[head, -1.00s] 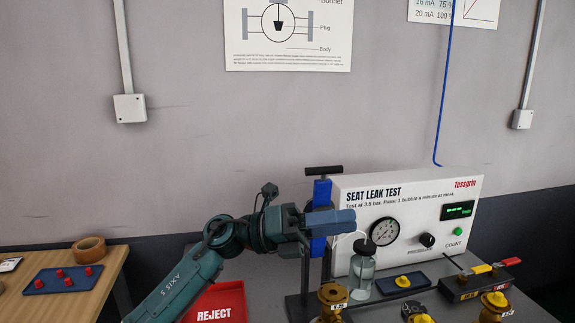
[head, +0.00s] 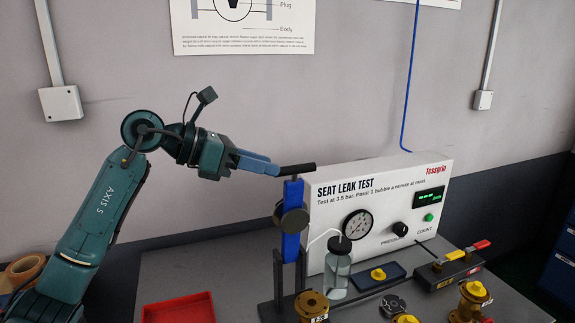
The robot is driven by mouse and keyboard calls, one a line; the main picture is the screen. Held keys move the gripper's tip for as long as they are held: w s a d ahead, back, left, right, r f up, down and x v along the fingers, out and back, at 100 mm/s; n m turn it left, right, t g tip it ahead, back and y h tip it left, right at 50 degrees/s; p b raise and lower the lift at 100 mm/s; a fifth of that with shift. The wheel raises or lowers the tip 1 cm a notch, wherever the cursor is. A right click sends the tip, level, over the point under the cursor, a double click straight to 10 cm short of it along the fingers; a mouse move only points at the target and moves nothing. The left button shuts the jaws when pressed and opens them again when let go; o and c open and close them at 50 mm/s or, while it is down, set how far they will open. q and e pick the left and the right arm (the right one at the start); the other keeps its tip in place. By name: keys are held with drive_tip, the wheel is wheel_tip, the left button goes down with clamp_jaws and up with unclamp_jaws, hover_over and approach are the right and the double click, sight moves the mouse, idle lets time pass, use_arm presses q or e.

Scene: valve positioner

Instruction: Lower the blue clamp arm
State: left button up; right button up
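The blue clamp arm (head: 291,222) stands upright on its dark stand at the left end of the seat leak test box. A black bar handle (head: 297,170) crosses its top, and a dark round knob sits partway down it. My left gripper (head: 274,170) comes in from the left at handle height. Its blue fingertips are at the left end of the handle. I cannot tell whether they touch it or how far apart they are. My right gripper is out of view.
The white seat leak test box (head: 335,206) with gauge stands right of the clamp. A glass bottle (head: 337,268), brass valves (head: 312,303) and a black block with red and yellow levers (head: 450,268) stand in front. A red tray (head: 178,309) lies at front left.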

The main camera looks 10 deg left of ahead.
sight(289, 171)
use_arm(q)
drive_tip(key=p+x, duration=0.1)
drive_tip(key=x, duration=0.5)
drive_tip(key=shift+c, duration=0.4)
clamp_jaws()
